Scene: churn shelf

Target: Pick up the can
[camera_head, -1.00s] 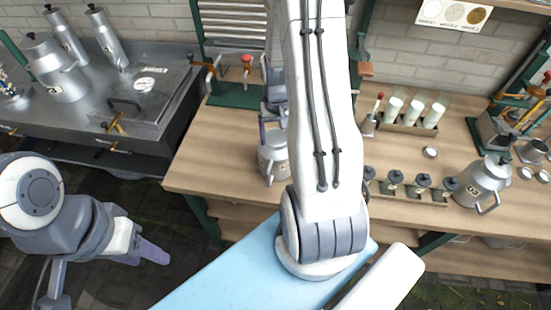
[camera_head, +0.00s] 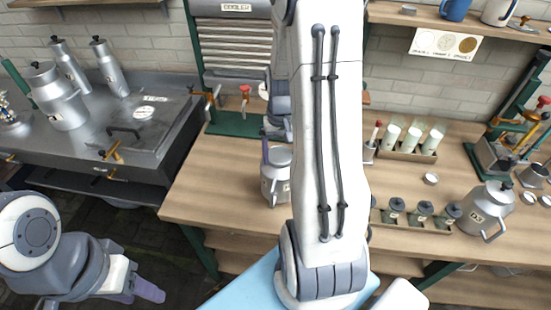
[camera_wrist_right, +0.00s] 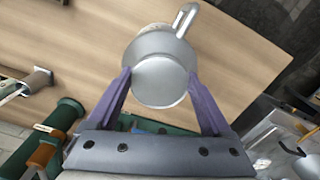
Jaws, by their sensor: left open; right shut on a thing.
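The can (camera_head: 275,185) is a grey metal churn with a dark label, at the left part of the wooden bench and partly hidden by my right arm. In the right wrist view the can (camera_wrist_right: 160,75) shows its round lid end and a loop handle. The purple fingers of my right gripper (camera_wrist_right: 165,85) sit on either side of it and are shut on it. I cannot tell whether its base touches the bench. In the head view the right gripper is mostly hidden. My left gripper (camera_head: 150,290) is open and empty at the lower left, away from the bench.
A second can (camera_head: 485,210) stands at the bench's right. Several dark-lidded jars (camera_head: 423,212) and a rack of pale-green tubes (camera_head: 412,140) stand between. A green-based press (camera_head: 240,118) is behind the held can. A metal counter (camera_head: 110,120) with churns is at left.

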